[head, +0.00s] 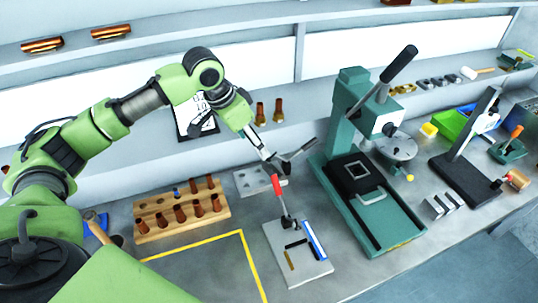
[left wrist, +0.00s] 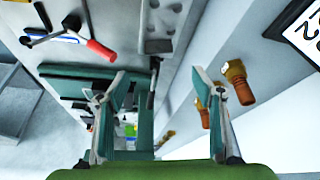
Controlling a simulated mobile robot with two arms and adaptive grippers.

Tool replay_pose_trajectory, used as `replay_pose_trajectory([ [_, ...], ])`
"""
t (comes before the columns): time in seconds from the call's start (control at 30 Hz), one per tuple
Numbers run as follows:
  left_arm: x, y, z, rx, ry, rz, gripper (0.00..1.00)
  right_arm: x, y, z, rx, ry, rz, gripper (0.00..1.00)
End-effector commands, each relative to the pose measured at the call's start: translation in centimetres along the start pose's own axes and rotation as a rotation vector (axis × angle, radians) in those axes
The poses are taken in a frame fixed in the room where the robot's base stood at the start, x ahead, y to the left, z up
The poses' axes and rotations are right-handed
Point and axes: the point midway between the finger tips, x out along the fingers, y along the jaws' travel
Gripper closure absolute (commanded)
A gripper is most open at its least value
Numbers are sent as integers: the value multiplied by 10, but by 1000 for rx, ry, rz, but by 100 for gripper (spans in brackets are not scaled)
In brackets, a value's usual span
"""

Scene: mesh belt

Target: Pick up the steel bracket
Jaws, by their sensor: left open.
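My left gripper (head: 294,158) is open and empty above the bench, between the wooden rack and the green press; its spread fingers also show in the left wrist view (left wrist: 160,86). A grey plate with holes (head: 258,181) lies on the bench below and left of the fingertips. It shows at the top of the left wrist view (left wrist: 167,17). Several angled grey metal pieces (head: 441,206) sit on the bench right of the press. I cannot tell for sure which piece is the steel bracket. My right gripper is not in view.
The green press (head: 350,110) with its raised lever stands right of my gripper. A toggle clamp fixture (head: 296,258) stands in front, and a wooden rack of copper parts (head: 182,213) at left. Two copper fittings (head: 269,112) stand on the shelf. Yellow tape (head: 250,260) marks clear bench.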

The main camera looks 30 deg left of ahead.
Motion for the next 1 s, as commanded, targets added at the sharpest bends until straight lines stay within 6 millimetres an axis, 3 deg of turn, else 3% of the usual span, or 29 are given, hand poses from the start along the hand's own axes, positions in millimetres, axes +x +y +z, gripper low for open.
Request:
replay_pose_trajectory([
  [0.03, 4, 1, 0, 0, -2, 3, 39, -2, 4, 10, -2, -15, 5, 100],
  [0.2, 34, 2, 0, -1, -5, 5, 39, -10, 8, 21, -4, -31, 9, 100],
  [0.4, 70, 1, 0, -2, -4, 3, 39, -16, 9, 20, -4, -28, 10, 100],
  [0.67, 90, 1, 0, 0, -3, 2, 39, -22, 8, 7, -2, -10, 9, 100],
  [0.83, 114, 1, 0, -1, -5, 2, 39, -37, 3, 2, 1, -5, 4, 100],
  [1.0, 134, 0, 0, -1, -3, 1, 39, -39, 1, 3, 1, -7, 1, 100],
])
